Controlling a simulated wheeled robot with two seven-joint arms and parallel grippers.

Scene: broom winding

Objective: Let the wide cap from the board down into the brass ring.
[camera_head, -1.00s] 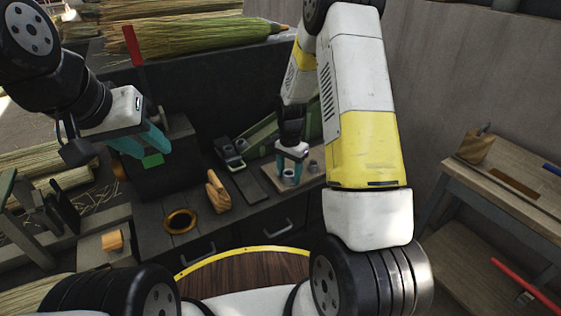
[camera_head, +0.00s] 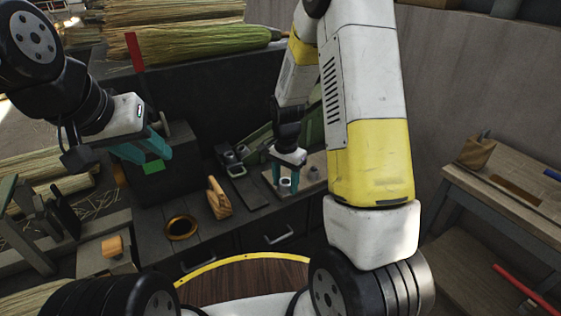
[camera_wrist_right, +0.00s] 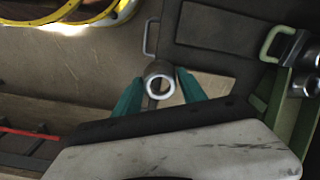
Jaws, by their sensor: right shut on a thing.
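My right gripper (camera_head: 284,180) is shut on a grey metal cap (camera_head: 285,186) at the near left edge of the tan board (camera_head: 313,160). The right wrist view shows this cap (camera_wrist_right: 159,78) as a short hollow cylinder with a bright rim, between the teal fingertips (camera_wrist_right: 154,88). I cannot tell how far it is above the board. Another grey cap (camera_head: 314,173) stands on the board, to the right. The brass ring (camera_head: 168,230) lies on the bench to the left, its opening empty. My left gripper (camera_head: 148,155) is open and empty above the bench's left part.
A wooden hand-shaped block (camera_head: 218,199) stands between the ring and the board. Dark metal fittings (camera_head: 232,163) lie behind it. A wooden block (camera_head: 113,246) sits at the left.

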